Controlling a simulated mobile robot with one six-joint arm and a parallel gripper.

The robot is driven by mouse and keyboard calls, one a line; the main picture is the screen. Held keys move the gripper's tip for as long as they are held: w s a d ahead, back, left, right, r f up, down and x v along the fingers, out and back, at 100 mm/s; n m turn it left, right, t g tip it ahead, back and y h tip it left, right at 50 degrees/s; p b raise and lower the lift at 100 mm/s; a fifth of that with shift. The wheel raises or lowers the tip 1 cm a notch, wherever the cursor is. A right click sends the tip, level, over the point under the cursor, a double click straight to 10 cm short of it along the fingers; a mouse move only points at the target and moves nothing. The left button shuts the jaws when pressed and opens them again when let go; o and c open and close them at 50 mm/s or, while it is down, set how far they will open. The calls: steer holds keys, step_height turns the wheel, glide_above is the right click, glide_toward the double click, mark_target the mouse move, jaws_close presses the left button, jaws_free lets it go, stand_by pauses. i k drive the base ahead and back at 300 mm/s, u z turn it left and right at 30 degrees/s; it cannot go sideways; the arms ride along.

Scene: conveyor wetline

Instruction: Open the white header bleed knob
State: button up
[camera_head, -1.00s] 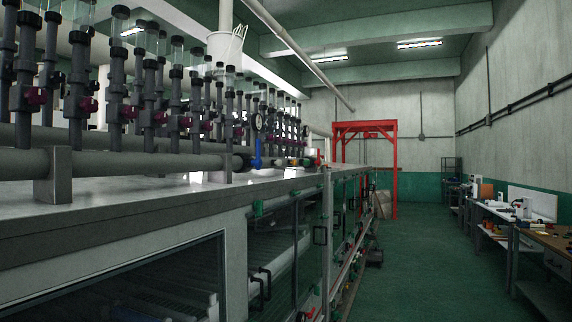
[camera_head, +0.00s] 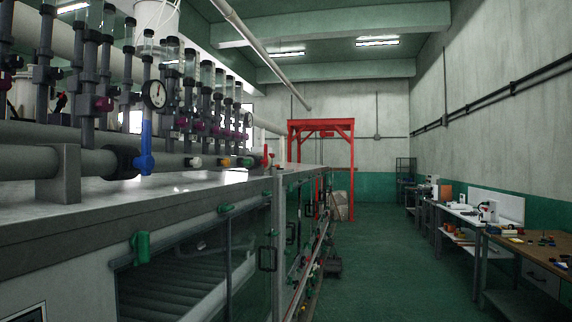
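A small white knob (camera_head: 194,162) shows on the grey header pipe along the machine's top, left of centre and some way ahead. It is small in the view, and I cannot tell how far it is turned. An orange fitting (camera_head: 225,162) and a green one (camera_head: 245,162) lie beyond it in the same row. A blue valve handle (camera_head: 146,150) stands nearer, below a round white-faced gauge (camera_head: 155,94). My gripper is not in view.
The wet-line machine (camera_head: 90,211) fills the left side. Its near window has a green latch (camera_head: 140,246). Workbenches (camera_head: 495,241) line the right wall. A red frame (camera_head: 320,128) stands at the far end.

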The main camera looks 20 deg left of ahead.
mark_target(195, 162)
steer(key=u, duration=0.35)
steer(key=i, duration=1.35)
steer(key=u, duration=0.95)
steer(key=k, duration=0.8)
steer(key=u, duration=0.2)
steer(key=i, duration=0.9)
steer(key=z, duration=0.1)
